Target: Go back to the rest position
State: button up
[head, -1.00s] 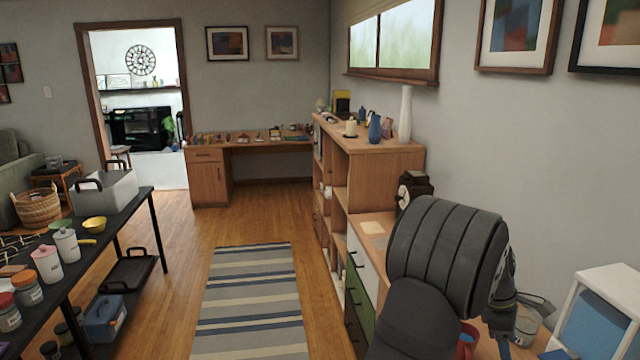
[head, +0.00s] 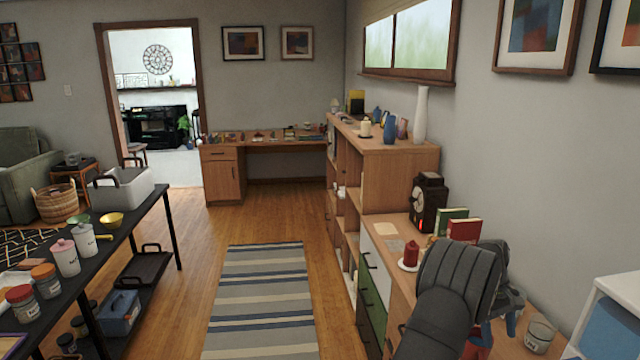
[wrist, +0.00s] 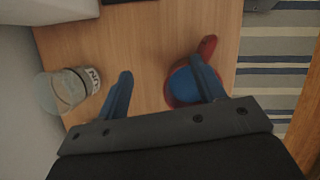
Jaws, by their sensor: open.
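My gripper (wrist: 163,87) is open, its two blue fingers spread above the wooden cabinet top (wrist: 142,52), with nothing between them. In the wrist view a red mug with a blue inside (wrist: 180,88) is below and partly behind the right finger; I cannot tell whether they touch. A clear glass (wrist: 62,92) with a printed label is left of the left finger. In the head view my dark arm hides much of the gripper (head: 512,322) at lower right. The glass (head: 540,336) stands beside it, and the red mug (head: 482,338) is mostly hidden.
A white-framed box (head: 610,318) is at right. The wall is close on the right. The striped rug (head: 262,295) and floor are clear; a black table (head: 140,215) stands left.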

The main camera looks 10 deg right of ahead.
jog(key=w+f+m, duration=0.2)
jog(key=w, duration=0.1)
jog(key=shift+a+f+g+y, duration=0.15)
jog(key=shift+f+g+y, duration=0.1)
jog(key=shift+g+y, duration=0.05)
jog(key=shift+s, duration=0.7)
jog(key=shift+w, duration=0.3)
jog(key=s+r+n+t+h, duration=0.1)
jog(key=s+r+n, duration=0.5)
jog(key=s, duration=0.2)
jog(key=shift+s+a+r+h, duration=0.15)
jog(key=shift+a+h, duration=0.2)
jog(key=shift+h, duration=0.05)
